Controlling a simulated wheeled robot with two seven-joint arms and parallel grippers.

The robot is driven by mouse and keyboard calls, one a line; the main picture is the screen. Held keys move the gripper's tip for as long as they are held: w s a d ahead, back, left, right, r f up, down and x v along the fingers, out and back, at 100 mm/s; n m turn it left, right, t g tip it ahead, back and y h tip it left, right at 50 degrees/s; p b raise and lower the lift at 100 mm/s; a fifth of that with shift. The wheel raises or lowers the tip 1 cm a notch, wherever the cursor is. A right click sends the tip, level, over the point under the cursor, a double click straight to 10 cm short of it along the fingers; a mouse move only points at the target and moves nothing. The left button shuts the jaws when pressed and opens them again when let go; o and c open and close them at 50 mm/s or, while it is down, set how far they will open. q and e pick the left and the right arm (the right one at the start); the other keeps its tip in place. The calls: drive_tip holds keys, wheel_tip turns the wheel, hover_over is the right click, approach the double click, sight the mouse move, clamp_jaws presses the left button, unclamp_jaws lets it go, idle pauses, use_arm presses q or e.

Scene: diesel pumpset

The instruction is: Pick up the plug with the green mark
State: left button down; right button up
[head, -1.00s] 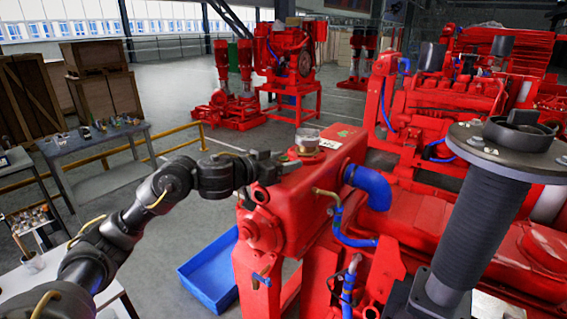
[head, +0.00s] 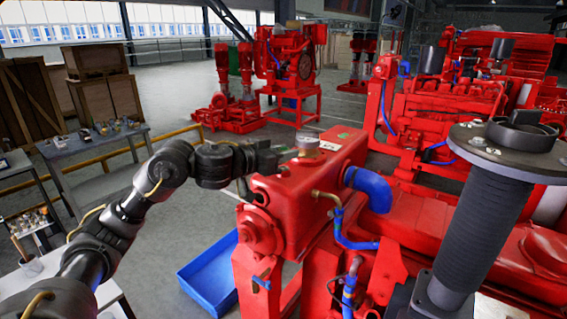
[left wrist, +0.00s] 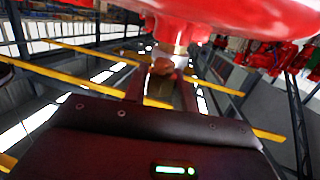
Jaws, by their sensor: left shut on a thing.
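My left gripper (head: 286,155) reaches in from the left over the near end of the red tank's top (head: 318,172). In the left wrist view its two fingers are shut on a small brownish thing (left wrist: 162,65), just under a pale round part and the red surface (left wrist: 235,22). I see no green mark on this thing, so I cannot tell whether it is the marked plug. A round gauge-like fitting with a pale rim (head: 307,141) stands on the tank beside the fingertips. My right gripper is not in view.
A blue tray (head: 212,268) lies on the floor left of the tank. A black ribbed column with a wide flange (head: 480,215) rises at the right. A blue hose (head: 369,188) bends off the tank's side. A grey table with small parts (head: 75,147) stands at the left.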

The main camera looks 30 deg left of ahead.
use_arm(q)
drive_tip(key=s+d+r+b, duration=0.2)
drive_tip(key=s+r+b, duration=0.3)
drive_tip(key=s+r, duration=0.5)
drive_tip(key=shift+s, duration=2)
drive_tip(key=shift+s+a, duration=0.1)
